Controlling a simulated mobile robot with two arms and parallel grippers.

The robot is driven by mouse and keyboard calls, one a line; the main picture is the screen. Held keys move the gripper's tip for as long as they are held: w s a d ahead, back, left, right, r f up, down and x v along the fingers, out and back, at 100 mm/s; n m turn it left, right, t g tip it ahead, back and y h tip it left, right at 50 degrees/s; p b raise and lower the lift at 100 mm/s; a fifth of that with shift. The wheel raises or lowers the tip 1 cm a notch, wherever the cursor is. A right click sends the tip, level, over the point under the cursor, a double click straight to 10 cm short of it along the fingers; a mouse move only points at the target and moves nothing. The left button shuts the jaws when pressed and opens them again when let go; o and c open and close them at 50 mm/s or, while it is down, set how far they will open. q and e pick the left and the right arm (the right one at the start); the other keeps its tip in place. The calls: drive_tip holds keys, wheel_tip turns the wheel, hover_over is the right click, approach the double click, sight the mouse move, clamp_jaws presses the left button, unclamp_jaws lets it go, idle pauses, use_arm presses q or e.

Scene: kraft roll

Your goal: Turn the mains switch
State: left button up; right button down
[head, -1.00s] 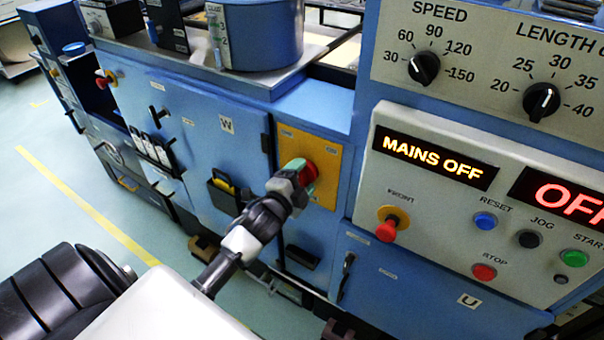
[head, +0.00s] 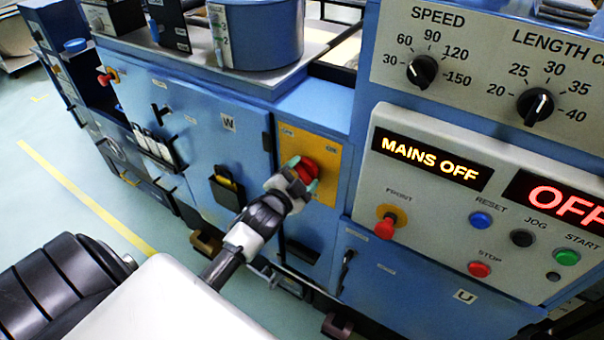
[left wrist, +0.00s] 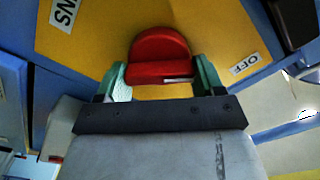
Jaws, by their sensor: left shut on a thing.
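The mains switch is a red knob (head: 307,168) on a yellow plate (head: 330,158) on the blue cabinet. My left gripper (head: 302,173) reaches it from the front and is shut on it. In the left wrist view, the red knob (left wrist: 158,48) sits between the two green fingertips, with the yellow plate (left wrist: 90,42) behind. An OFF label (left wrist: 245,65) is on the plate at the right, and part of another label shows upper left. The display (head: 430,158) reads MAINS OFF. My right gripper is out of view.
The control panel at the right has a red front knob (head: 387,225), a blue reset button (head: 481,220), a red stop button (head: 479,269) and a green start button (head: 566,257). A black holder (head: 226,193) is on the cabinet left of the plate. Open floor lies at the left.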

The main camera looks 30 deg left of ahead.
use_arm(q)
drive_tip(key=o, duration=0.9)
drive_tip(key=shift+o, duration=0.2)
drive_tip(key=s+b, duration=0.2)
drive_tip(key=s, duration=0.8)
drive_tip(key=shift+s+d+b, duration=0.15)
drive_tip(key=shift+s+b, duration=0.2)
drive_tip(key=shift+s, duration=0.05)
